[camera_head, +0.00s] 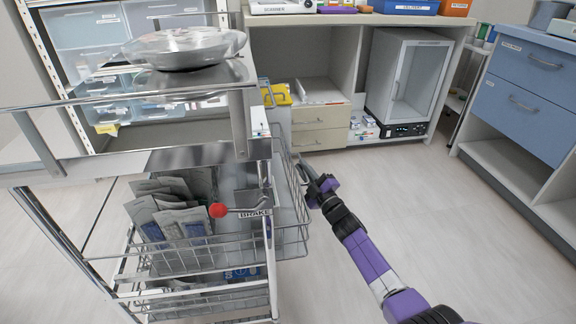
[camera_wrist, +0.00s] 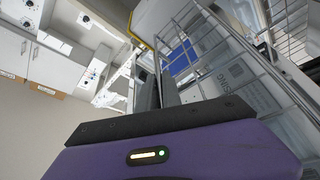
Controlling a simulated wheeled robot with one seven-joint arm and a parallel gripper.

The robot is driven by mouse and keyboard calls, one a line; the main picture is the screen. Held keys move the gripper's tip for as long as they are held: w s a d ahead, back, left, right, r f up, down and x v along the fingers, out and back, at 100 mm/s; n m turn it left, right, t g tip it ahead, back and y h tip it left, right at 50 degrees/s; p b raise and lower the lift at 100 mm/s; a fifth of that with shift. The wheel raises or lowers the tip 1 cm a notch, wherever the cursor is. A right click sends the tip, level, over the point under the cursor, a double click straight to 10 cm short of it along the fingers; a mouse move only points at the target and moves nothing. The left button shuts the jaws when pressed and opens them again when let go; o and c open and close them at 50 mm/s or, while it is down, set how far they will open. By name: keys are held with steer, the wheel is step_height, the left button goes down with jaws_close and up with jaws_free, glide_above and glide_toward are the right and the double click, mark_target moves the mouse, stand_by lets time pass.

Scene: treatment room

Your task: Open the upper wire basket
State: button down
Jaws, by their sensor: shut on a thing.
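The upper wire basket (camera_head: 290,235) sits in the metal trolley at left in the head view and stands partly out past the trolley's right-hand post. Grey packets (camera_head: 170,208) lie in its left part; the part sticking out looks mostly bare. My gripper (camera_head: 311,187) is at the basket's right-hand end and is shut on its wire rim.
A lower wire basket (camera_head: 205,302) is below. A red-knobbed brake lever (camera_head: 219,210) sticks out in front of the upper basket. A metal bowl (camera_head: 183,47) stands on the trolley top. Cabinets (camera_head: 318,128) line the back, blue drawers (camera_head: 528,102) the right. The floor (camera_head: 455,235) at right is clear.

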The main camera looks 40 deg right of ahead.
steer(key=s+d, duration=0.8)
steer(key=d, duration=0.4)
steer(key=shift+s+d, duration=0.3)
steer(key=shift+f, duration=0.1)
steer(key=c, duration=1.8)
jaws_free()
steer(key=p+v, duration=0.3)
steer(key=v, duration=0.4)
steer(key=shift+s+p, duration=0.35)
steer(key=shift+a, duration=0.1)
